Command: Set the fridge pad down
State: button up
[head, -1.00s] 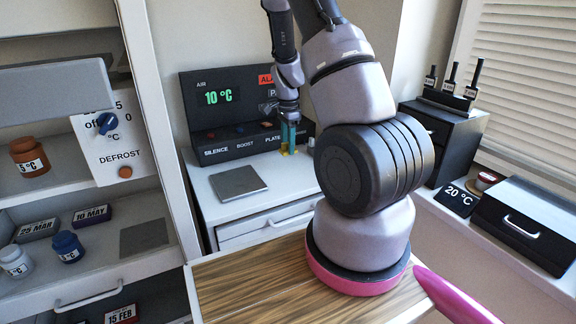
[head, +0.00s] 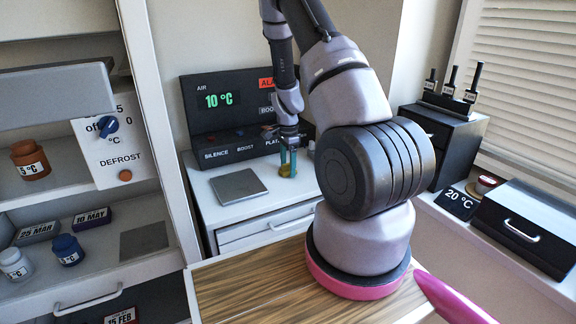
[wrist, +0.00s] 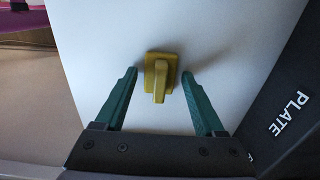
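A small yellow piece with a square base and an upright tab (wrist: 160,78) is on the white counter top, just in front of the dark panel. I take it to be the fridge pad. It also shows low between my fingertips in the head view (head: 285,172). My gripper (wrist: 160,74) has green fingers, one on each side of the piece, with a visible gap on both sides. The gripper is open and points down at the counter; it shows in the head view too (head: 288,158). The exact contact under the piece is hard to see.
A flat grey plate (head: 238,185) lies on the counter left of my gripper. The dark panel (head: 220,150) stands behind. At left, an open fridge has a grey square (head: 143,241) on its lower shelf, beside blue (head: 67,248) and white jars (head: 15,263).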

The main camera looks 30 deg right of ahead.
jog(key=shift+r, duration=0.1)
jog(key=s+a+r+n+t+y, duration=0.1)
jog(key=a+r, duration=0.1)
jog(key=r, duration=0.9)
jog(key=s+a+r+n+t, duration=0.1)
jog(key=a+r, duration=0.1)
jog(key=r, duration=0.8)
jog(key=s+a+r+n+t, duration=0.1)
jog(key=s+a+r+n, duration=0.2)
jog(key=s+r, duration=0.3)
jog(key=s+a+r+n+t, duration=0.2)
jog(key=s+a+r+n, duration=0.1)
jog(key=s+r, duration=0.4)
jog(key=s+a+r+n+t+y, duration=0.1)
jog(key=s+a+r+n+t, duration=0.1)
jog(key=s+r+n, duration=0.3)
jog(key=s+a+r, duration=0.1)
jog(key=s+r, duration=0.1)
jog(key=s, duration=0.1)
jog(key=shift+s+a+n, duration=0.2)
jog(key=shift+a+n, duration=0.05)
jog(key=shift+n, duration=0.05)
